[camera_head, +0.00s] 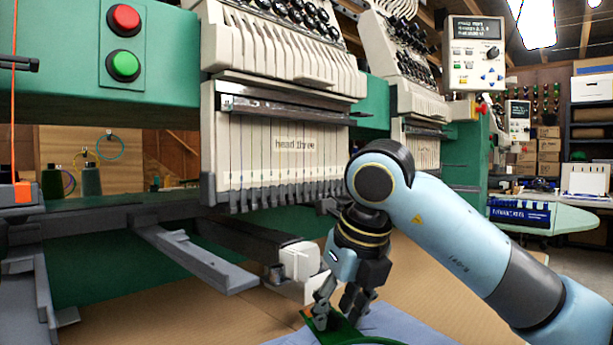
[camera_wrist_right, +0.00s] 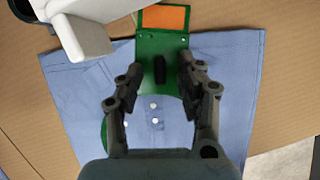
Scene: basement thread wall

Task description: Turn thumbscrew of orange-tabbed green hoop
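The green hoop (camera_head: 345,332) lies on blue cloth at the bottom of the head view, partly behind my right gripper. In the right wrist view its green plate (camera_wrist_right: 179,55) carries an orange tab (camera_wrist_right: 166,18) at the far end. The dark thumbscrew (camera_wrist_right: 159,69) stands out from the middle of the plate. My right gripper (camera_wrist_right: 161,76) is open, with one finger on each side of the thumbscrew and a gap to it on both sides. It also shows in the head view (camera_head: 335,312), pointing down at the hoop. My left gripper is not in view.
Blue cloth (camera_wrist_right: 78,85) with small white buttons lies under the hoop on a brown surface (camera_wrist_right: 285,60). A white machine arm end (camera_head: 300,262) stands close to the left of my right gripper. The embroidery head (camera_head: 285,150) rises behind.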

